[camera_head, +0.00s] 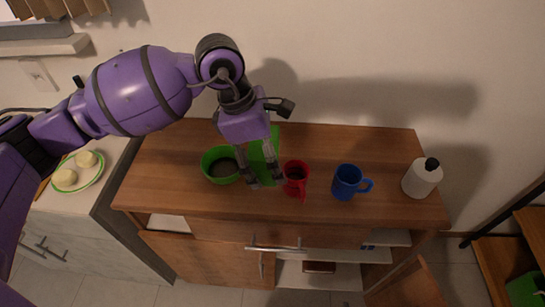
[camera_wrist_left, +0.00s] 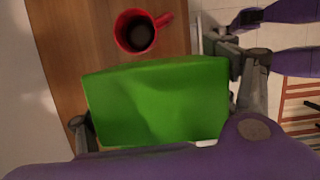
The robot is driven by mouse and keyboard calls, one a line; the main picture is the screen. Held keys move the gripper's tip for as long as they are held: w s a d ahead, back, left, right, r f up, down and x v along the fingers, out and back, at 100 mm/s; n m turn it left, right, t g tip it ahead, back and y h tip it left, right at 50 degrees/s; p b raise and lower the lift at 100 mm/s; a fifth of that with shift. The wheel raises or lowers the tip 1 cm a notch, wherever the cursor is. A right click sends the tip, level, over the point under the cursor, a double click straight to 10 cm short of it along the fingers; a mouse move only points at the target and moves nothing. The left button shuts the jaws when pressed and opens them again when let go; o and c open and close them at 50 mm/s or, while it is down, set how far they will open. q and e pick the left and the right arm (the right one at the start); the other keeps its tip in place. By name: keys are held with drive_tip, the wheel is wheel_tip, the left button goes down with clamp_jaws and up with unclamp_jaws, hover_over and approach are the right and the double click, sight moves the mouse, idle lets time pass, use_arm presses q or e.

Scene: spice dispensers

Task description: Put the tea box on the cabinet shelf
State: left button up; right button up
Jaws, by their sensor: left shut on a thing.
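The tea box is a flat green box (camera_head: 257,160) upright over the cabinet top, between the green bowl and the red mug. It fills the middle of the left wrist view (camera_wrist_left: 155,100). My left gripper (camera_head: 264,185) is shut on it, one finger on either side. I cannot tell whether the box touches the top. The wooden cabinet (camera_head: 215,262) has open space below its drawer, with a pale shelf (camera_head: 345,256) at the lower right. A dark red-brown item (camera_head: 319,267) lies inside. My right gripper is not clearly seen.
On the cabinet top stand a green bowl (camera_head: 212,154), a red mug (camera_head: 295,177), a blue mug (camera_head: 347,181) and a white bottle (camera_head: 422,178). A cabinet door (camera_head: 408,288) stands open at lower right. The drawer handle (camera_head: 277,249) sticks out in front.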

use_arm(q)
drive_tip(key=w+a+f, duration=0.1)
drive_tip(key=w+f, duration=0.2)
drive_tip(key=w, duration=0.1)
drive_tip(key=w+f, duration=0.3)
drive_tip(key=w+a+f, duration=0.1)
drive_tip(key=w+f, duration=0.2)
drive_tip(key=w, duration=0.1)
drive_tip(key=shift+w+a, duration=0.3)
drive_tip(key=shift+w+f, duration=0.15)
drive_tip(key=shift+f, duration=1.4)
drive_tip(key=shift+f, duration=0.1)
drive_tip(key=o, duration=1.3)
drive_tip(key=shift+f, duration=0.15)
drive_tip(key=o, duration=0.5)
